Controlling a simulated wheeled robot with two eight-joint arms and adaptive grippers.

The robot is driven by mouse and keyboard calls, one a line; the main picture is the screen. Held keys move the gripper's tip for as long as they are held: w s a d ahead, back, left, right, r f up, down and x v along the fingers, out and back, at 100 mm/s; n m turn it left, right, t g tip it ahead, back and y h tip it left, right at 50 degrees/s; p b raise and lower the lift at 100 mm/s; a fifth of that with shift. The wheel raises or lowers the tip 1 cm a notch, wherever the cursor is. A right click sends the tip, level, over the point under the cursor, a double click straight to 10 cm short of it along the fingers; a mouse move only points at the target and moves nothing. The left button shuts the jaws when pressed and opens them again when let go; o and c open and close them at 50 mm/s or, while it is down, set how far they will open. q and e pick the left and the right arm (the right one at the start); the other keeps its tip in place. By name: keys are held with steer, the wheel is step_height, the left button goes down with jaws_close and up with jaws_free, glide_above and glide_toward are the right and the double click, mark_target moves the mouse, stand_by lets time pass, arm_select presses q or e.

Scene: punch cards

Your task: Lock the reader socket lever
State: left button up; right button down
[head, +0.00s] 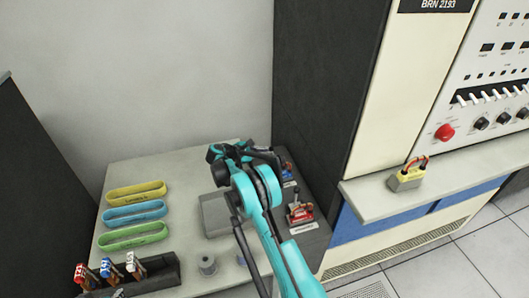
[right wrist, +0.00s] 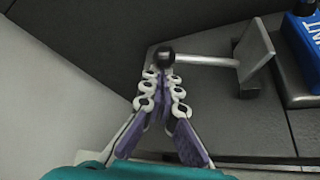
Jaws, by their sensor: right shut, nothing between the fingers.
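A lever with a black ball knob (right wrist: 165,55) and a pale rod (right wrist: 207,61) shows in the right wrist view. Its rod lies nearly level and runs right to a tilted grey plate (right wrist: 254,50) on a dark surface. My right gripper (right wrist: 163,76) is shut, with its fingertips just at the knob; I cannot tell whether they touch it. Nothing is between the fingers. In the head view my right gripper (head: 224,153) is over the back of the table, and my arm hides the lever there. My left gripper is not in view.
A blue device (right wrist: 305,50) stands right of the lever. A red device (head: 300,212) sits on the table's (head: 180,165) dark right side. Yellow (head: 136,191), blue (head: 135,211) and green (head: 134,236) trays lie left. A tall cabinet (head: 320,80) rises at the right.

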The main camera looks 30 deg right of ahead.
mark_target(270, 150)
steer(key=shift+s+r, duration=0.15)
steer(key=shift+r, duration=0.3)
steer(key=shift+s+a+r, duration=0.1)
steer(key=shift+s+r, duration=0.15)
steer(key=shift+r, duration=0.35)
steer(key=shift+s+r+m+t, duration=0.4)
steer(key=shift+s+r+m, duration=0.05)
steer(key=shift+r+m, duration=0.1)
steer(key=shift+s+a+r+p, duration=0.2)
steer(key=shift+s+r+p, duration=0.1)
steer(key=shift+s+r, duration=0.2)
steer(key=shift+s+a+r, duration=0.15)
steer(key=shift+s+r, duration=0.3)
steer(key=shift+s, duration=0.2)
steer(key=shift+s+a+r, duration=0.15)
steer(key=shift+s+r, duration=0.25)
steer(key=shift+s, duration=0.2)
steer(key=shift+s+a+r, duration=0.15)
steer(key=shift+s+a, duration=0.05)
steer(key=shift+s, duration=0.55)
steer(key=shift+s, duration=0.25)
